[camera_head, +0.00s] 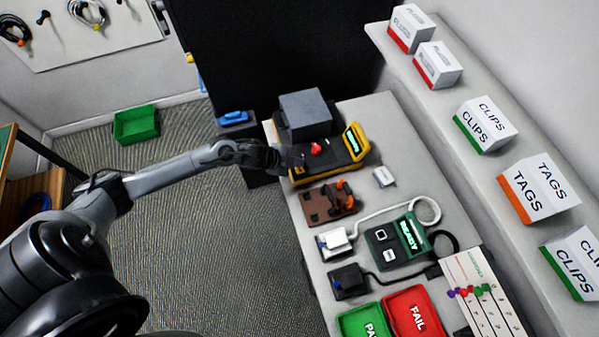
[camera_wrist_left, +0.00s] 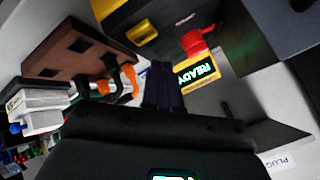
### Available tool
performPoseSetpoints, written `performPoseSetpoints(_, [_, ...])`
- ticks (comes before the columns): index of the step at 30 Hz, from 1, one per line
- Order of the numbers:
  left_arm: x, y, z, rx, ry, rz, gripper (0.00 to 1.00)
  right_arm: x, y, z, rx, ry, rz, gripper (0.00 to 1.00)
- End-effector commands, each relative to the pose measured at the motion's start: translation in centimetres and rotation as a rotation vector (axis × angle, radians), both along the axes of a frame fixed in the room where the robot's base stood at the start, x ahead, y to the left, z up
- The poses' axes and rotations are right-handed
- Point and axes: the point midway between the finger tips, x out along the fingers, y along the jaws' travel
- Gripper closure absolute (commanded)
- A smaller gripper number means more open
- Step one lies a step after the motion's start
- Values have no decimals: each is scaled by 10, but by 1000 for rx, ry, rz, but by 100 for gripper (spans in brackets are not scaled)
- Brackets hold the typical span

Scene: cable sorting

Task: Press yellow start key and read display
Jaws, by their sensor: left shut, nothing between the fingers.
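A black and yellow machine (camera_head: 335,167) stands on the bench, with a red knob (camera_head: 316,148) on top and a yellow-framed display (camera_head: 356,140). In the left wrist view the display (camera_wrist_left: 201,73) reads READY, near the red knob (camera_wrist_left: 193,42). A yellow key (camera_wrist_left: 142,31) shows there on the machine's dark face; I cannot make it out in the head view. My left gripper (camera_head: 297,158) is over the machine's left part. Its fingers (camera_wrist_left: 163,72) are shut and empty, a little apart from the key in the wrist picture. My right gripper is not in view.
A grey block (camera_head: 305,112) sits at the machine's back. A brown fixture with orange clamps (camera_head: 329,203) is in front. A dark tester (camera_head: 396,240) also reads READY. A green tray (camera_head: 364,322) and red FAIL tray (camera_head: 414,312) lie nearer. Labelled boxes line the right shelf (camera_head: 455,165).

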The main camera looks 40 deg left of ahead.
Motion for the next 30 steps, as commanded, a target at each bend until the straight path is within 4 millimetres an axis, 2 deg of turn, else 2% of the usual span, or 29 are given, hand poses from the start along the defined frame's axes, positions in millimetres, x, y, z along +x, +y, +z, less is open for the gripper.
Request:
performPoseSetpoints(1, [0, 0, -7, -1, -1, 1, 100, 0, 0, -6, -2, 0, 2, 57])
performPoseSetpoints(6, [1, 0, -14, -1, -1, 0, 100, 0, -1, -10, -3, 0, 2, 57])
performPoseSetpoints(30, [1, 0, -15, -1, -1, 0, 100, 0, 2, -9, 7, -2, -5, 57])
